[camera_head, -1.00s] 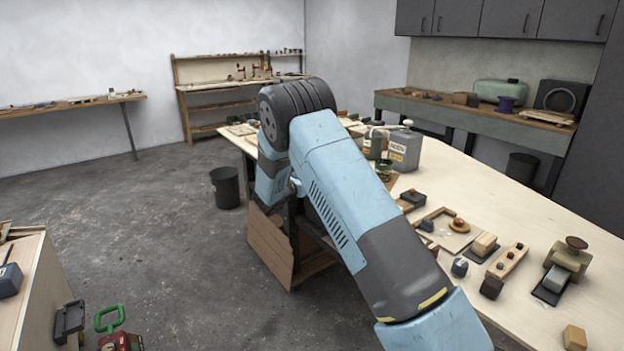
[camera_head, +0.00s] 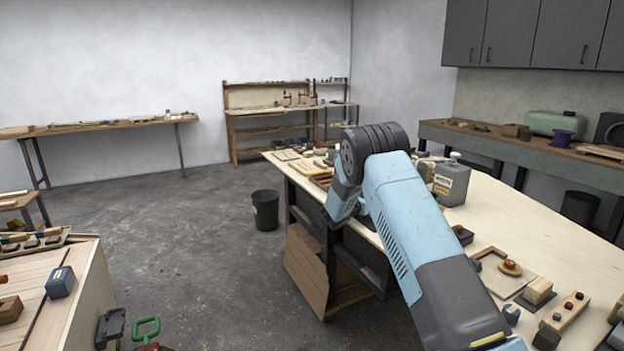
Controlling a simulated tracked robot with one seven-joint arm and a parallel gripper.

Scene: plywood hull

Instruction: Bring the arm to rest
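My blue and dark grey arm reaches from the lower right of the head view up to a dark ribbed joint, bent over the left edge of the plywood-topped workbench (camera_head: 490,215). Its far link hangs down from that joint beside the bench edge. The end of the arm is behind or below my own links, and I cannot make out the gripper's fingers. Whether it holds anything does not show.
A grey can (camera_head: 451,184), a framed tray (camera_head: 497,272) and wooden blocks (camera_head: 537,291) lie on the bench near my arm. A black bin (camera_head: 265,210) stands on open concrete floor. Another bench with a blue block (camera_head: 60,282) is at lower left.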

